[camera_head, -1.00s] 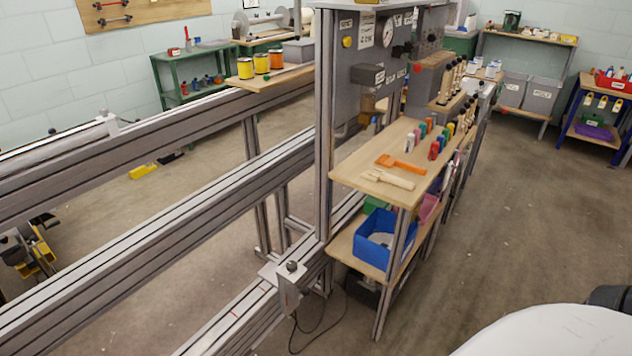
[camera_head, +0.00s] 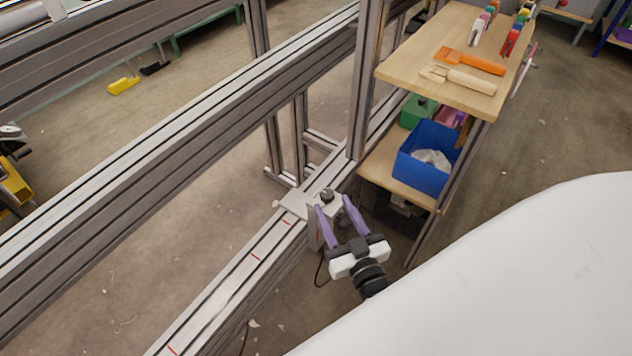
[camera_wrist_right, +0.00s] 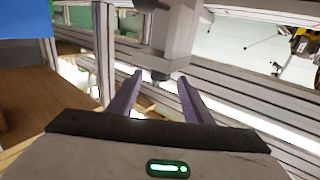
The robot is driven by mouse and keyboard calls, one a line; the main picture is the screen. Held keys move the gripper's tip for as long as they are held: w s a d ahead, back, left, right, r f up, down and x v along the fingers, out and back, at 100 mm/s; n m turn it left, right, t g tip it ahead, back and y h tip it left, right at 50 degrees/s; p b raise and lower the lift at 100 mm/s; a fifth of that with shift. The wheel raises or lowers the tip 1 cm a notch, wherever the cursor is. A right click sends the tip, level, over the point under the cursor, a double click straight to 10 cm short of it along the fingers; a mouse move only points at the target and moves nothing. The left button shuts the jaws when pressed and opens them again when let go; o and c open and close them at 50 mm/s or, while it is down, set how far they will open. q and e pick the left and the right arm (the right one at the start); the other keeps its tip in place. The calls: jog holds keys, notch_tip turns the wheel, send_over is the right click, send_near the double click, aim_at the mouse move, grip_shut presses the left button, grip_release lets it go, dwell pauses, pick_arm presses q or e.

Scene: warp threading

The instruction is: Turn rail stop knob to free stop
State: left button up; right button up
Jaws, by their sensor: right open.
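In the right wrist view the open fingers (camera_wrist_right: 159,78) point at the grey stop body (camera_wrist_right: 177,35), which lies just beyond the tips. I cannot tell whether the fingers touch it. Nothing is held between them. The knob's turn position is too small to read. My left gripper is not in view.
The lower rail (camera_head: 225,292) carries red marks. An upright post (camera_head: 366,85) stands just behind the stop. A wooden shelf (camera_head: 415,75) with tools and a blue bin (camera_head: 425,172) are to the right. A cable hangs below the stop.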

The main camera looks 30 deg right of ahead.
aim_at(324, 190)
pick_arm(q)
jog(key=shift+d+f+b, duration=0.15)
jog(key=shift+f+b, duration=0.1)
jog(key=shift+b, duration=0.6)
pick_arm(e)
jog(key=w, duration=0.3)
jog(key=w+d, duration=0.1)
jog(key=w, duration=0.4)
jog(key=shift+w+d, duration=0.4)
jog(key=shift+c, duration=0.4)
jog(key=c, duration=1)
